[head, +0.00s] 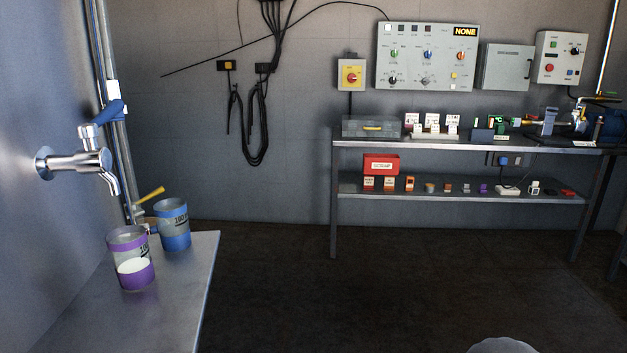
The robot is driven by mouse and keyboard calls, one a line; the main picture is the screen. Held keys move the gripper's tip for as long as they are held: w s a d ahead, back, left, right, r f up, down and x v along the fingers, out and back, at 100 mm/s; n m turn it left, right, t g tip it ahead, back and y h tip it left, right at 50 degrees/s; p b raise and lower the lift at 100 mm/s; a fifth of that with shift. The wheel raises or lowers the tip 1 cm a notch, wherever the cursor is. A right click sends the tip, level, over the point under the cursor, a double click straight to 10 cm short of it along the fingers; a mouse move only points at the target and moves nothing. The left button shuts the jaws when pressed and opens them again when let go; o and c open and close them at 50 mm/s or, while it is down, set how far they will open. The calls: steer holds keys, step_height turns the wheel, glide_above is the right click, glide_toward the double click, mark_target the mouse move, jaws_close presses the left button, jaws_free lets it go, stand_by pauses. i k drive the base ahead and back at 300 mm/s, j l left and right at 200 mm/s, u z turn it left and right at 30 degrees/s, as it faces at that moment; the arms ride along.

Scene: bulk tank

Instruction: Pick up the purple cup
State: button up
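The purple cup (132,273) stands upright near the left end of the metal counter in the head view. It has a purple rim, a clear middle with dark markings and a purple lower part with something white showing in it. A similar blue cup (174,232) stands just behind it and to the right. My gripper is not in view.
A metal tap (80,160) with a blue handle juts from the left wall above the counter (160,310). A yellow-handled item (150,194) is behind the cups. A shelf bench (460,145) with boxes and small items stands at the back right. The middle floor is clear.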

mark_target(128, 246)
steer(key=u, duration=1.05)
